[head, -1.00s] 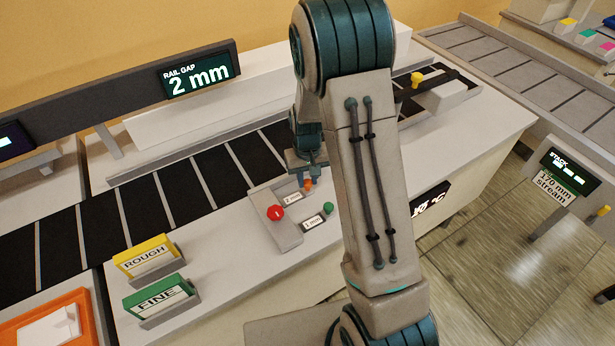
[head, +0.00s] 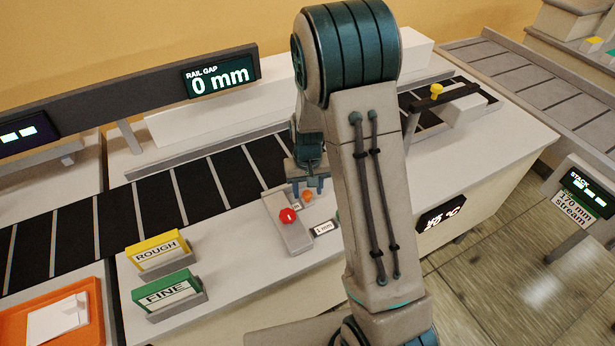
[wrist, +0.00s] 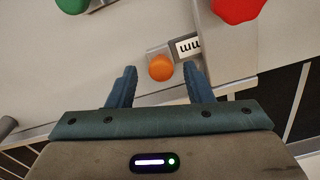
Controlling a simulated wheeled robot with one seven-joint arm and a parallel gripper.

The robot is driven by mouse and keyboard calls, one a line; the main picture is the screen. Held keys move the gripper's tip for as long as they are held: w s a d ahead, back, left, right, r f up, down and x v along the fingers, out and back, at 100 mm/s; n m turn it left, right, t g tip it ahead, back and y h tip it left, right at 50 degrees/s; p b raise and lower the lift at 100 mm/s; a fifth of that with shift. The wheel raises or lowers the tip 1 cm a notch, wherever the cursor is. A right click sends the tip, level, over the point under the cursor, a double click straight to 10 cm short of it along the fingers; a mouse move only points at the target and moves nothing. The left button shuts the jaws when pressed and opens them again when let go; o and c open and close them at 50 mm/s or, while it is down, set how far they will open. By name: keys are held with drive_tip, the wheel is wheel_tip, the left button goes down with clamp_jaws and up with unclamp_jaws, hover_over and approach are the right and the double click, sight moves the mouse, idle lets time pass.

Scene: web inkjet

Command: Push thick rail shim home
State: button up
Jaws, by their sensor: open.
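The thick rail shim is most likely the piece with the orange knob (head: 307,196), set beside the grey block at the belt's near edge; its label is partly visible in the wrist view (wrist: 188,47). The orange knob also shows in the wrist view (wrist: 160,68), ahead of and between the fingertips. My gripper (head: 308,184) is open and empty just behind the knob, with its blue fingers apart. The rail gap display (head: 220,78) reads 0 mm. The other shim, labelled 1 mm (head: 324,228), lies nearer the front; its green knob (wrist: 72,5) is at the wrist view's top left.
A red button (head: 288,215) sits on the grey block close left of the gripper. ROUGH (head: 158,255) and FINE (head: 167,292) cards stand at front left, near an orange tray (head: 98,318). A yellow knob (head: 436,89) is on a bar at the right. The counter between is clear.

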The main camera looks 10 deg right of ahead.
sight(308, 193)
wheel_tip(308, 193, up, 14)
drive_tip(key=b, duration=0.1)
drive_tip(key=shift+f, duration=0.25)
idle(0.4)
drive_tip(key=s+r+t, duration=0.1)
drive_tip(key=s+r, duration=0.2)
drive_tip(key=s, duration=0.7)
drive_tip(key=s+d+r+t, duration=0.1)
drive_tip(key=s+r, duration=0.3)
drive_tip(key=s, duration=0.6)
drive_tip(key=shift+s+t, duration=0.2)
drive_tip(key=shift+t, duration=0.5)
drive_tip(key=shift+c, duration=1.1)
drive_tip(key=shift+n, duration=0.3)
